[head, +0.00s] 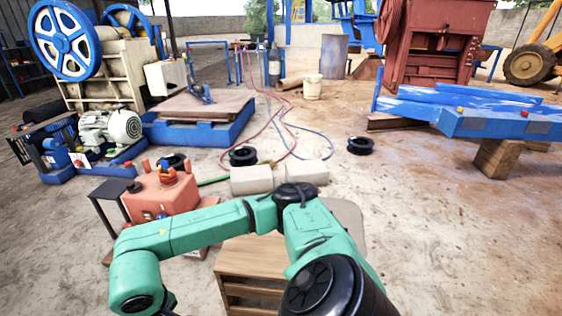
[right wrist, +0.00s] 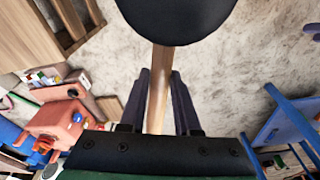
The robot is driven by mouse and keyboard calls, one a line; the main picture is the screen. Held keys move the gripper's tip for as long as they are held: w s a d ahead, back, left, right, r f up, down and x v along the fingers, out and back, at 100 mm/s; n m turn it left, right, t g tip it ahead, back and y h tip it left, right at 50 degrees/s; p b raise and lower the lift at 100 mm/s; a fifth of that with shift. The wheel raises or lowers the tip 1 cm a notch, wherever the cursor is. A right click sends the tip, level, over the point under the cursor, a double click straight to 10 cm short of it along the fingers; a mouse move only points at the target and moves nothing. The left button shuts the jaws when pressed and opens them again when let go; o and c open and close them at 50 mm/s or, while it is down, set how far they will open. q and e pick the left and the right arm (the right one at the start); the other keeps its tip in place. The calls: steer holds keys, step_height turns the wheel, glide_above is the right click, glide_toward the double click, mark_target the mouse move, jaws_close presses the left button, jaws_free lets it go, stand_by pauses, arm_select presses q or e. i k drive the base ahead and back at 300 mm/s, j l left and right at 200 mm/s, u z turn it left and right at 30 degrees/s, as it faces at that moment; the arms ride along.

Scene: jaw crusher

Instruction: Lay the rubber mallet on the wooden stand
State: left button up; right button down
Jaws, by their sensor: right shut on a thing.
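The rubber mallet has a black head (right wrist: 176,18) and a pale wooden handle (right wrist: 158,95), seen in the right wrist view. My right gripper (right wrist: 161,76) is shut on the handle, with the head beyond the fingertips. The wooden stand (head: 246,256) is low in the middle of the head view, partly hidden behind my green arm. Slatted wood at the upper left of the right wrist view (right wrist: 28,28) looks like the same stand, apart from the mallet. The mallet and both grippers are out of the head view.
A red tank-like unit (head: 160,192) stands left of the stand; it also shows in the right wrist view (right wrist: 58,118). Pale blocks (head: 252,179) lie behind the stand. A blue steel frame (head: 480,118) is at the right. The sandy ground at right is mostly clear.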

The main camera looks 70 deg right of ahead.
mark_target(280, 255)
steer(key=k+l+u, duration=0.25)
steer(key=k+l, duration=0.2)
steer(key=l, duration=0.2)
steer(key=k+l+u, duration=0.25)
steer(key=k+l, duration=0.2)
steer(key=l, duration=0.6)
steer(key=k+l+u, duration=0.1)
steer(key=l, duration=0.45)
